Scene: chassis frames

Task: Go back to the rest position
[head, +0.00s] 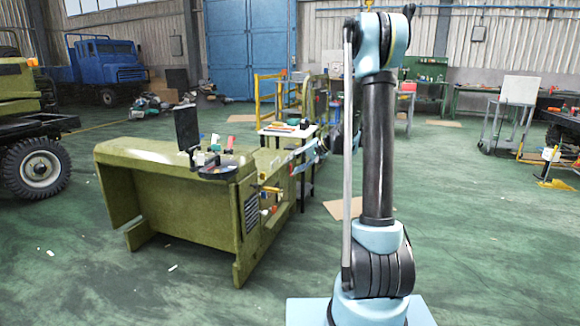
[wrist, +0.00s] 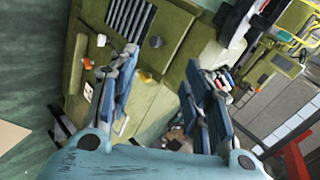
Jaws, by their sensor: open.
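My arm (head: 378,150) stands upright right of centre in the head view, bent at the top, with its far part coming down behind the upright link. My gripper (head: 305,158) shows partly there, pointing left beside the olive-green chassis cab (head: 170,160). In the wrist view my gripper (wrist: 161,60) has its two blue fingers well apart, with nothing between them. The chassis (wrist: 175,50) lies beyond the fingers, tilted in that view. I cannot tell the exact gap between gripper and chassis.
A small white-topped table (head: 288,131) with items stands behind the chassis. A grey trolley (head: 512,110) stands at the back right. A truck wheel (head: 40,168) is at far left.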

